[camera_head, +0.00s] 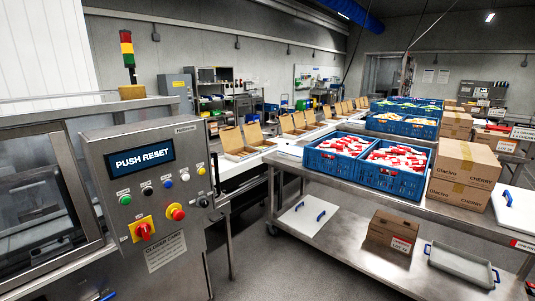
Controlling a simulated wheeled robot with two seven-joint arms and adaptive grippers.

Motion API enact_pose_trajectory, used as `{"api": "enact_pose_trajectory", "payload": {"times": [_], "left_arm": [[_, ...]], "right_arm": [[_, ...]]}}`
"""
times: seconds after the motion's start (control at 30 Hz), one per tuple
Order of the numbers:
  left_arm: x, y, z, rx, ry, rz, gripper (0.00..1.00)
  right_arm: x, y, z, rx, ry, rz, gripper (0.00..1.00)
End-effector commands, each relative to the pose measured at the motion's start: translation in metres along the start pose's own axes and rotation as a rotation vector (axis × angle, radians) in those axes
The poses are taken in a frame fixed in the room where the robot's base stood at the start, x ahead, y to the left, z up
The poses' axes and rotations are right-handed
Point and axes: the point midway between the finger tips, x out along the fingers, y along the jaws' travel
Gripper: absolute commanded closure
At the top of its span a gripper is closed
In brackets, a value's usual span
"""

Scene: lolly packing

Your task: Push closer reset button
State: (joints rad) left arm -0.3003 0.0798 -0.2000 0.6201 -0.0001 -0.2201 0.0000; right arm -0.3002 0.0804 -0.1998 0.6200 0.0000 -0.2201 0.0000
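The grey steel control panel (140,145) stands at the left, tilted slightly toward me. Its lit display (140,160) reads "PUSH RESET". Below it is a row of small buttons: green (123,198), black (147,190), blue (167,183), white (184,177) and yellow (201,170). Their small labels are too small to read, so I cannot tell which is marked reset. Lower down are a red switch (143,230) on a yellow plate, a red mushroom button (176,212) and a black knob (203,202). Neither gripper is in view.
A signal tower (128,55) rises behind the panel. A steel table (335,187) to the right holds blue crates (395,180) of red-and-white packs and cardboard boxes (463,175). Open cartons (243,142) line a conveyor behind. Grey floor (260,265) is clear between panel and table.

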Motion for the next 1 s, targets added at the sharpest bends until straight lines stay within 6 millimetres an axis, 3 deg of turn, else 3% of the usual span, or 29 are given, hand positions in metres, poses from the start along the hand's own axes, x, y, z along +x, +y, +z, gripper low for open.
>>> {"api": "enact_pose_trajectory", "payload": {"times": [0.07,0.4,1.0], "left_arm": [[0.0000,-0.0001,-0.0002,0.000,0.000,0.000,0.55],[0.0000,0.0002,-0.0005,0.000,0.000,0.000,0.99],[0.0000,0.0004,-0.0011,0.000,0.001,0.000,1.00]], "right_arm": [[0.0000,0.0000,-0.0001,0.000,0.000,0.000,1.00],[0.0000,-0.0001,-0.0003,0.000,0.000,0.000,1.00],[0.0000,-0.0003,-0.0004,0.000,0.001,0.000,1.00]]}}
